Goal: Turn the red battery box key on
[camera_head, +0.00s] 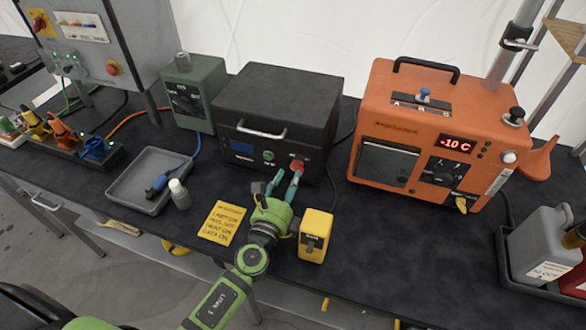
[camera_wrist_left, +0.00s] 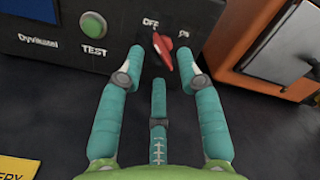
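The battery box (camera_head: 277,100) is a black case with a handle, standing on the dark table. Its red key (camera_head: 297,165) is at the lower right of its front panel. In the left wrist view the red key (camera_wrist_left: 164,52) sits below the OFF and ON labels, its grip slanting down to the right. My left gripper (camera_head: 277,182) is in front of the panel. In the wrist view its teal fingers (camera_wrist_left: 161,64) are spread, two on either side of the key and one below it. Contact with the key cannot be told. My right gripper is out of view.
A green TEST button (camera_wrist_left: 94,31) is left of the key. A yellow box (camera_head: 315,235) and a yellow note (camera_head: 223,222) flank my wrist. An orange heater-like unit (camera_head: 425,135) stands to the right, a grey tray (camera_head: 150,180) to the left.

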